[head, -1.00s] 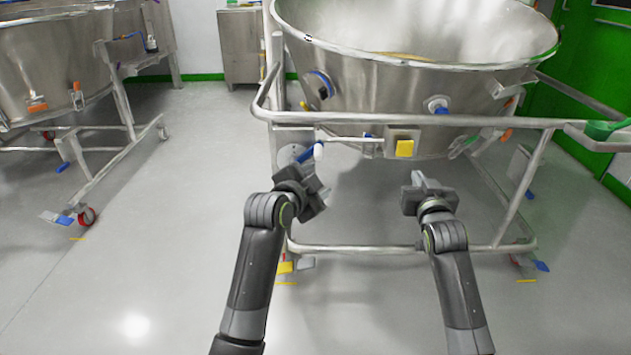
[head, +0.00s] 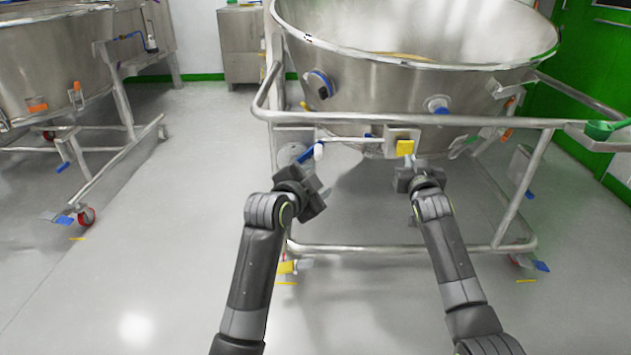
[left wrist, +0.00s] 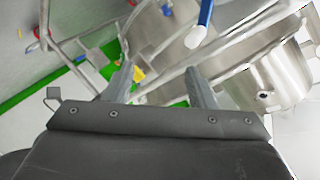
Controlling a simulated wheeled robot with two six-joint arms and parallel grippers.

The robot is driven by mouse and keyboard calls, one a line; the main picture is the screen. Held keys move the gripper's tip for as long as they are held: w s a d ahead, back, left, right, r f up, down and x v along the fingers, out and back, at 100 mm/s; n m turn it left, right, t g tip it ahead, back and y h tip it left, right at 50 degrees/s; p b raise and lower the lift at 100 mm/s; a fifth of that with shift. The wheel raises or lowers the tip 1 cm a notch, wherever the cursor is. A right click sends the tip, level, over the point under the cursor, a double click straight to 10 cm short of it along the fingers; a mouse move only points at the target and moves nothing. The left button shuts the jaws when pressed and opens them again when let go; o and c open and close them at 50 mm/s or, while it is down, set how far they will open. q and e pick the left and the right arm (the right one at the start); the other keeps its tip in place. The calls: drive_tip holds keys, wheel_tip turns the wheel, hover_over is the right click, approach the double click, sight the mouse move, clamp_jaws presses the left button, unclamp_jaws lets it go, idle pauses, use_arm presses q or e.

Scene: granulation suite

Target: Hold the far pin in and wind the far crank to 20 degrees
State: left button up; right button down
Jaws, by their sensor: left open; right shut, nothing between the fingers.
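A crank with a blue arm and a white knob (head: 318,151) sits at the left of the bowl's frame, by a round grey hub. It also shows at the top of the left wrist view (left wrist: 205,14). My left gripper (head: 318,192) is open and empty, just below the crank and apart from it.
A large steel bowl (head: 410,88) stands in a tubular frame. Its front rail (head: 400,122) runs above both grippers and a lower rail (head: 400,250) runs below. Another steel vessel (head: 50,65) on wheels stands at left. The floor between is clear.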

sight(316, 151)
use_arm(q)
drive_tip(key=w, duration=1.2)
drive_tip(key=shift+w+a, duration=0.3)
idle(1.6)
use_arm(e)
drive_tip(key=shift+w+a+r, duration=0.1)
drive_tip(key=shift+w, duration=2.1)
use_arm(q)
drive_tip(key=c, duration=0.8)
drive_tip(key=shift+w+r, duration=0.15)
drive_tip(key=shift+r, duration=0.15)
use_arm(e)
drive_tip(key=shift+r, duration=0.2)
use_arm(q)
drive_tip(key=shift+d+f, duration=0.2)
drive_tip(key=shift+f, duration=0.2)
use_arm(e)
drive_tip(key=shift+s+a+r, duration=0.1)
drive_tip(key=shift+a+r, duration=0.05)
